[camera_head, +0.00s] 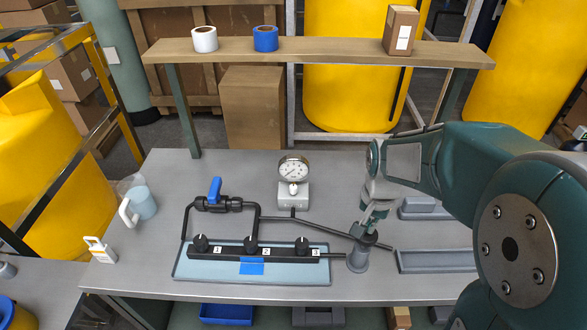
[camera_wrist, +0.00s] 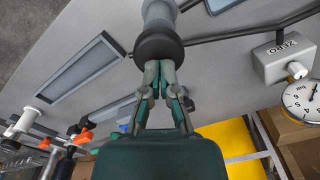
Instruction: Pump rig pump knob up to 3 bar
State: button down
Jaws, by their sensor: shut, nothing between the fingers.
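The pump (camera_head: 358,259) is a grey upright cylinder with a dark round knob (camera_head: 367,237) on top, at the right of the rig. In the wrist view the dark knob (camera_wrist: 158,47) is straight ahead of the fingertips. My gripper (camera_head: 369,226) is shut and empty, with its tips at the knob; I cannot tell whether they touch it. The wrist view shows the closed fingers (camera_wrist: 160,66) side by side. The round pressure gauge (camera_head: 293,169) stands on a grey block behind the rig; its needle is too small to read. Part of its dial (camera_wrist: 302,100) shows in the wrist view.
A blue-handled valve (camera_head: 216,190) and three numbered black knobs on a pale panel (camera_head: 210,272) are left of the pump. Grey trays (camera_head: 436,261) lie to the right. A jug (camera_head: 141,202) stands at left. A wooden shelf (camera_head: 350,51) spans the back.

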jog(key=shift+f, duration=0.1)
dwell(0.4)
jog(key=shift+f, duration=0.65)
jog(key=shift+r, duration=0.8)
jog(key=shift+r, duration=3)
